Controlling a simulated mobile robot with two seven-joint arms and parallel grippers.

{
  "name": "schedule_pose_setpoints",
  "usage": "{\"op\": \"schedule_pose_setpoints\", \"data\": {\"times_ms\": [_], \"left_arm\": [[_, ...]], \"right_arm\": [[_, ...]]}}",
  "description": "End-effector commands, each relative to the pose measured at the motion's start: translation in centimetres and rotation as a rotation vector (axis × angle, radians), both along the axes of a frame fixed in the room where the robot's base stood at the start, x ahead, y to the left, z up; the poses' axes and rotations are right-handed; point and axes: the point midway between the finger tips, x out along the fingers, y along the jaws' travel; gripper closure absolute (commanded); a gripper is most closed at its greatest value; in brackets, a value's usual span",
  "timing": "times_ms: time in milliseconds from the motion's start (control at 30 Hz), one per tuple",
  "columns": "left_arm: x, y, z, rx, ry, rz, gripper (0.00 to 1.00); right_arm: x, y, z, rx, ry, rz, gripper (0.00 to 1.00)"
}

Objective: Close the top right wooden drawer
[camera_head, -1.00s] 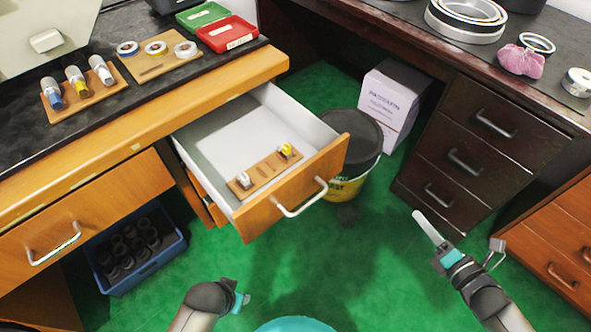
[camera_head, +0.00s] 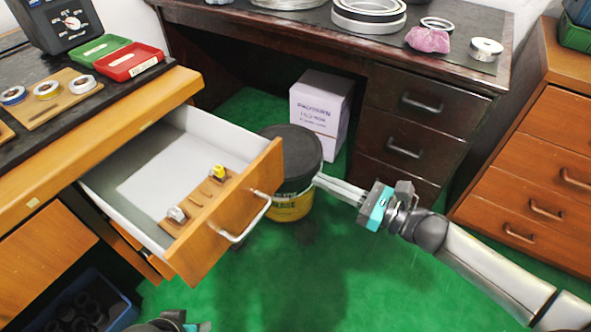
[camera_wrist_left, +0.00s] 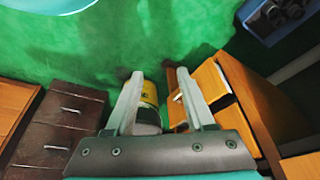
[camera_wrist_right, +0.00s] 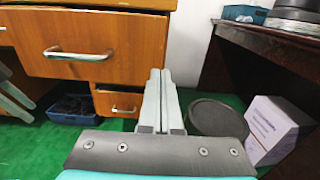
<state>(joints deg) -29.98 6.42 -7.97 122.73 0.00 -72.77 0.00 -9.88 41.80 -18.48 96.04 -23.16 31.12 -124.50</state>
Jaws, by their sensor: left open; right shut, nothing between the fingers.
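The top right wooden drawer (camera_head: 222,209) is pulled well out of the light wooden desk in the head view. Inside it lies a small wooden board (camera_head: 199,198) with a yellow-topped piece and a silver piece. Its front and metal handle (camera_wrist_right: 80,53) fill the upper left of the right wrist view. My right gripper (camera_head: 320,180) is shut and empty, to the right of the drawer front and apart from its handle. My left gripper (camera_wrist_left: 167,80) is open and empty in its wrist view; only part of its arm shows at the bottom of the head view.
A black-lidded bucket (camera_head: 293,160) stands on the green floor just behind the drawer's right end, with a white box (camera_head: 320,108) behind it. A dark drawer desk (camera_head: 420,105) and an orange-brown cabinet (camera_head: 545,150) stand right. A blue crate (camera_head: 100,290) is lower left.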

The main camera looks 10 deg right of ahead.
Motion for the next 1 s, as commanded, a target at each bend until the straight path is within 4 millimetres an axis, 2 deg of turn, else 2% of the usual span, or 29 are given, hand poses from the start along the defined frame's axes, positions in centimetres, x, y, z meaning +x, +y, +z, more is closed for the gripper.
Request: {"op": "schedule_pose_setpoints", "data": {"times_ms": [200, 433, 633, 1000], "left_arm": [[0.2, 0.0, 1.5, -0.003, -0.024, 0.001, 0.46], [0.2, 0.0, 3.0, -0.006, -0.046, 0.002, 0.46], [0.2, 0.0, 3.8, -0.007, -0.056, 0.002, 0.46], [0.2, 0.0, 4.0, -0.007, -0.057, 0.002, 0.46]], "right_arm": [[2.5, 2.4, 0.0, 0.001, -0.001, -0.001, 1.0], [4.3, 4.3, 0.0, 0.001, 0.0, -0.001, 1.0], [5.1, 5.0, 0.0, 0.001, 0.004, -0.002, 1.0], [5.2, 5.2, 0.0, 0.001, 0.004, -0.001, 1.0]]}}
